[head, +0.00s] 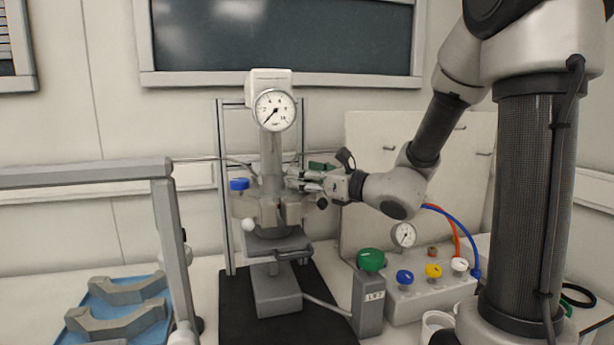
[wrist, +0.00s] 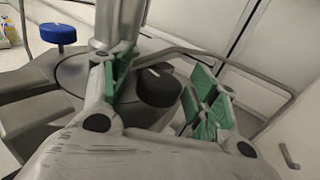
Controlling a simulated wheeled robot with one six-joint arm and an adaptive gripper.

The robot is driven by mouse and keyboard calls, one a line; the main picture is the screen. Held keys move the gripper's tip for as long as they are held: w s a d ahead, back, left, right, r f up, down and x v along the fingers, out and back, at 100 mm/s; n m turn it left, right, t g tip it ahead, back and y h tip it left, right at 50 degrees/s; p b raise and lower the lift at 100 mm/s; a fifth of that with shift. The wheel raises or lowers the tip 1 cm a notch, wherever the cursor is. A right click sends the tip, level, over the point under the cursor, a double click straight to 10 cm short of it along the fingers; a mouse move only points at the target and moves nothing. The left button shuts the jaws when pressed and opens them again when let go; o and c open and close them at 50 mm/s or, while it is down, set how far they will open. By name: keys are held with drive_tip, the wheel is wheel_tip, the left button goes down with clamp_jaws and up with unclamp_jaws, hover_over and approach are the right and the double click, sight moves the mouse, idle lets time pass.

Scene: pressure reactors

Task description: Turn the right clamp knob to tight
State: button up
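The pressure reactor (head: 270,165) stands upright with a round gauge on top. In the wrist view a black round knob (wrist: 158,86) sits on the reactor's grey lid, between the green-padded fingers of my gripper (wrist: 163,82). The fingers are spread, with a visible gap to the knob on the right side; contact on the left is unclear. In the head view my gripper (head: 303,181) reaches in from the right at the reactor's neck and hides the knob between its fingers. A dark round knob (head: 322,203) shows just below the gripper at the vessel's right side.
A blue knob (head: 239,184) is on the reactor's left, also in the wrist view (wrist: 58,33). A white ball (head: 248,224) is at the front. Thin metal rods frame the reactor. A control box (head: 430,297) with coloured knobs and a blue tray (head: 92,305) stand nearby.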

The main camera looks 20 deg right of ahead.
drive_tip(key=v, duration=1.2)
idle(0.3)
